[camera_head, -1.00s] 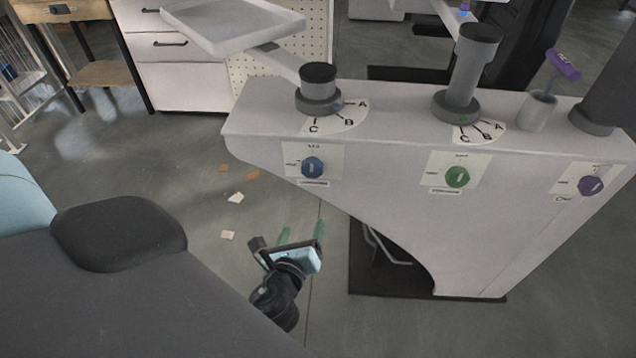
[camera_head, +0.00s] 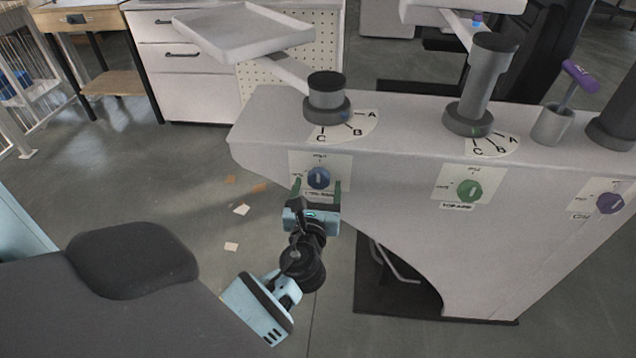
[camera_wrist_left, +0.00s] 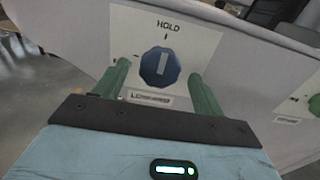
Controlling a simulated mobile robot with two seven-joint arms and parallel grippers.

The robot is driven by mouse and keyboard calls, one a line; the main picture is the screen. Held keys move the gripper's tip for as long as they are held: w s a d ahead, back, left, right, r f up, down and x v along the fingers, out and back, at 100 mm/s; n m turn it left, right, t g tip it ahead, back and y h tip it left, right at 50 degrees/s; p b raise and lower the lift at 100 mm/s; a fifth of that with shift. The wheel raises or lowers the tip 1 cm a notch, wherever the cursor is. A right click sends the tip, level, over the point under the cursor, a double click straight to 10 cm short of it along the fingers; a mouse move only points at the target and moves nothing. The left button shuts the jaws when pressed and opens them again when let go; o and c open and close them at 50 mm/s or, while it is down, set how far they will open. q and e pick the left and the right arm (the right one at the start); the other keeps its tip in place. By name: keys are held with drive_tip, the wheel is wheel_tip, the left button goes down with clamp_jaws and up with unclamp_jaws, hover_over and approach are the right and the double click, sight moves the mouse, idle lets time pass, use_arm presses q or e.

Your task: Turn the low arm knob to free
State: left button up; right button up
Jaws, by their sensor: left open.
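The low arm knob is a blue knob (camera_head: 318,178) on a white plate on the front of the light grey console (camera_head: 400,210). In the left wrist view the knob (camera_wrist_left: 160,67) shows a pale pointer line standing close to upright, under the word HOLD. A partly blocked label sits below it. My left gripper (camera_head: 319,190) is open, its two green fingers either side of the knob in the picture. In the left wrist view the gripper (camera_wrist_left: 158,85) shows a gap between each finger and the knob. My right gripper is not in view.
A green knob (camera_head: 469,190) and a purple knob (camera_head: 610,203) sit to the right on the same console face. Above are grey columns, one with a tray (camera_head: 240,30), and a purple-handled lever (camera_head: 580,76). Small scraps (camera_head: 241,210) lie on the open floor at left.

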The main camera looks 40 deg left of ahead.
use_arm(q)
drive_tip(key=shift+x, duration=1)
drive_tip(key=c, duration=1)
drive_tip(key=shift+o, duration=0.2)
